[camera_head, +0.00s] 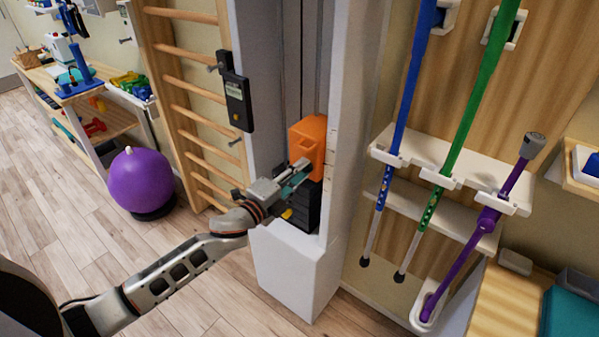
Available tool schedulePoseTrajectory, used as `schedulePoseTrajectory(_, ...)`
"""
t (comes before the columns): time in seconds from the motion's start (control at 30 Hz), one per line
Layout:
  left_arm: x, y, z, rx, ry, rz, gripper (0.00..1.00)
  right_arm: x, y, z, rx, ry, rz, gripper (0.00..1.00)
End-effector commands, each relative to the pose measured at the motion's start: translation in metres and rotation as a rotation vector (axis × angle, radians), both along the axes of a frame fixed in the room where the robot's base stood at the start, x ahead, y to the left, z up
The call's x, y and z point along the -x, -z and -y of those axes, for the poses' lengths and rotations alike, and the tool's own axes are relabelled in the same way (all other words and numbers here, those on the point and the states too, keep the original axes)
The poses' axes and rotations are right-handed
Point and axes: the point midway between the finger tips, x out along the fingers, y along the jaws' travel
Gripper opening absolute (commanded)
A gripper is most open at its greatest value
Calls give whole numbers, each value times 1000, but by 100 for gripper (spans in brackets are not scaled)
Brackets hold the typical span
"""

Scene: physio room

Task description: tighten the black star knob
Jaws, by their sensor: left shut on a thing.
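An orange block-shaped carriage (309,140) sits in the channel of a pale upright column (258,50). Black stacked plates (308,208) are below it. My left gripper (300,173) reaches in from the left and is shut at the lower front of the orange carriage. The black star knob does not show plainly. The fingers hide what they hold, which from its place appears to be the knob. My right gripper is not in view.
A dark handheld device (236,97) hangs left of the column, beside wooden wall bars (190,84). A purple ball (141,181) is at the left. Blue, green and purple poles stand in a white rack (408,148) at the right. The wood floor (75,235) at the left front is clear.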

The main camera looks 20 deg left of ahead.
Motion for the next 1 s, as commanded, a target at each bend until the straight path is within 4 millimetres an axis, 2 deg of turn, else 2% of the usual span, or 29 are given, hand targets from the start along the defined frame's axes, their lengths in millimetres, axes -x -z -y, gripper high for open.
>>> schedulePoseTrajectory(0.4,0,-1,0,-220,0,81,3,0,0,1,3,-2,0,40)
schedulePoseTrajectory(1.0,0,-1,0,-268,0,98,3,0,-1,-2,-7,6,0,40)
